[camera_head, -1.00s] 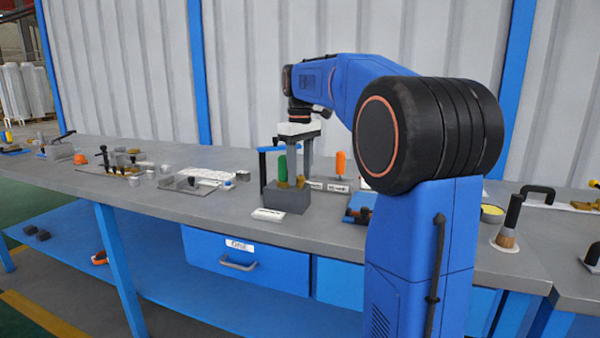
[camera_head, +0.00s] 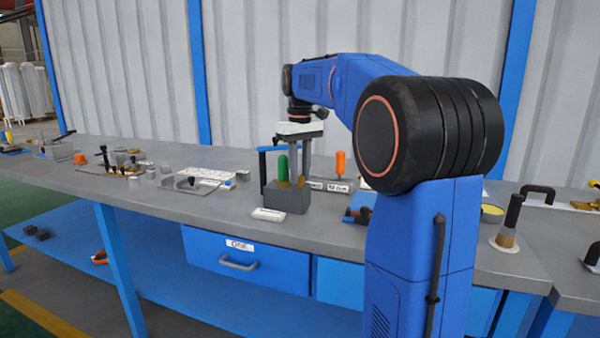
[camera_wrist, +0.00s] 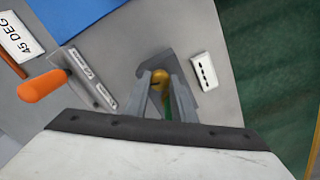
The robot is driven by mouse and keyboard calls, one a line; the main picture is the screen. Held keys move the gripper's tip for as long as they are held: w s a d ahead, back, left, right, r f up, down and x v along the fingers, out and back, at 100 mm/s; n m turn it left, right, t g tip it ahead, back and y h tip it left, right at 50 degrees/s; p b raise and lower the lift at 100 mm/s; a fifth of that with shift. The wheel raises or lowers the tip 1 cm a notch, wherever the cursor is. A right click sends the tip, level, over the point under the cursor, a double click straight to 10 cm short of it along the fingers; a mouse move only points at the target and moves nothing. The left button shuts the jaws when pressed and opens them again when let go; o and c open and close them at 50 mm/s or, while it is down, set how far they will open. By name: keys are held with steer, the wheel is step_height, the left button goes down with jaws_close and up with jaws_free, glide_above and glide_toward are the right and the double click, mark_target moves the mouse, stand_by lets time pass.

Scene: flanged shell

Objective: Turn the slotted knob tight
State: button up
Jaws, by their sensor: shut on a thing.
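The brass-coloured slotted knob (camera_wrist: 158,84) shows between my finger ends in the wrist view. It stands on a grey block (camera_head: 287,202) near the front edge of the bench. My gripper (camera_wrist: 160,79) points down over the block and is shut on the knob, with one finger on either side. In the head view my gripper (camera_head: 301,178) hides most of the knob. A green handle (camera_head: 282,165) stands upright on the left of the block. Only a sliver of green shows between my fingers in the wrist view.
An orange handle (camera_head: 341,163) stands behind the block to the right. A white labelled piece (camera_head: 268,215) lies in front of the block, on the bench (camera_head: 225,204). Flat plates and small metal parts lie to the left. A brush (camera_head: 509,225) stands at the right.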

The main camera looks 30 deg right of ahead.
steer(key=m, duration=0.4)
steer(key=shift+m, duration=2.8)
steer(key=o, duration=1.1)
steer(key=shift+c, duration=0.2)
